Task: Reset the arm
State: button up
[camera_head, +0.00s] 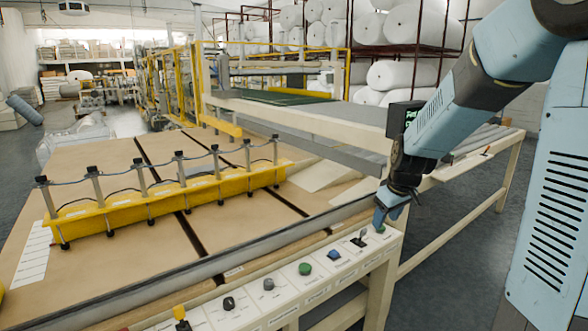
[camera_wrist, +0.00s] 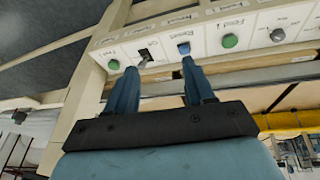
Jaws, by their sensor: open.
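My arm comes down from the upper right in the head view. My gripper (camera_head: 390,214) is open and empty, just above the right end of a white control panel (camera_head: 318,286). In the wrist view my gripper (camera_wrist: 159,75) shows two blue fingers spread apart in front of the panel (camera_wrist: 206,40). A black toggle switch (camera_wrist: 146,58) lies between the fingertips. A blue button (camera_wrist: 184,48) is at the tip of the right-hand finger; I cannot tell if they touch. A green button (camera_wrist: 113,65) is left of the left-hand finger. No separate arm is clearly identifiable beyond mine.
The panel also carries a green button (camera_head: 305,268), a black knob (camera_head: 228,303) and a yellow-topped control (camera_head: 180,313). A yellow beam (camera_head: 170,197) with several posts spans the brown table (camera_head: 110,275). A grey conveyor (camera_head: 300,112) runs behind. White rolls (camera_head: 402,75) fill racks at the back.

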jog(key=s+r+m, duration=0.2)
jog(key=s+r, duration=0.2)
jog(key=s, duration=0.4)
jog(key=s+a+r+m+t, duration=0.1)
jog(key=s+r, duration=0.3)
jog(key=s, duration=0.5)
jog(key=s+r+m, duration=0.2)
jog(key=s+r, duration=0.3)
jog(key=s, duration=0.3)
jog(key=shift+s+a+m+t+h, duration=0.15)
jog(key=shift+s+m+t+h, duration=0.15)
jog(key=shift+s+m, duration=0.1)
